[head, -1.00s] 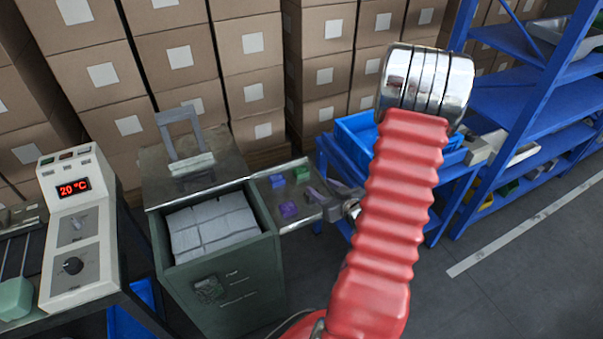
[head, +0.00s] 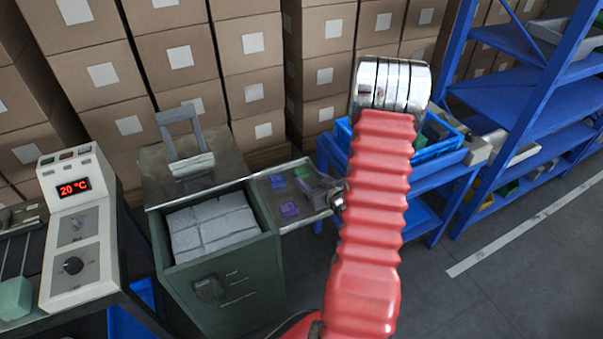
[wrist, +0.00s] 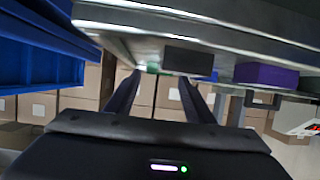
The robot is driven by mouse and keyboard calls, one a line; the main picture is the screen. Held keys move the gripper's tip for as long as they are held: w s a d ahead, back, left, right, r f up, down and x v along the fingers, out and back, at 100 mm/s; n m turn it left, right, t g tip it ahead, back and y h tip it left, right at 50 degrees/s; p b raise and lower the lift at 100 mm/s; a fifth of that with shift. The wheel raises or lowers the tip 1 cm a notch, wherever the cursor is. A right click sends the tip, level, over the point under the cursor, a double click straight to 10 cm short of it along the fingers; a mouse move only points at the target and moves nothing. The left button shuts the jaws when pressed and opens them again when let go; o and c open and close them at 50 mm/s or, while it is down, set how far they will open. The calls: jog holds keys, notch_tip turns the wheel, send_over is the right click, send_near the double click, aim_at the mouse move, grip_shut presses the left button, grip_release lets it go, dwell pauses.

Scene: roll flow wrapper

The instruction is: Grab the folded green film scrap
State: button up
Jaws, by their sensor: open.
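I cannot tell which is the folded film scrap. A purple piece (head: 289,209) lies nearer the front. My gripper (head: 318,186) is at the tray's right part, its wrist partly hidden by my red arm. The wrist view appears upside down. There my gripper (wrist: 160,77) is open, with two dark fingers apart and nothing held. A small green piece (wrist: 152,67) shows beyond the fingertips; the purple piece (wrist: 266,75) is to the right.
A dark block (wrist: 187,57) shows near the fingers in the wrist view. A green cabinet bin (head: 228,282) with pale stacked blocks adjoins the tray. A blue crate (head: 440,150) and blue shelving (head: 525,95) stand right. Cardboard boxes (head: 250,40) line the back.

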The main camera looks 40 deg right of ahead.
aim_at(304, 174)
jog(key=shift+x, duration=2.35)
jog(key=shift+d, duration=0.1)
jog(key=shift+c, duration=0.5)
jog(key=c, duration=0.7)
jog(key=shift+r, duration=0.1)
jog(key=shift+r, duration=4.95)
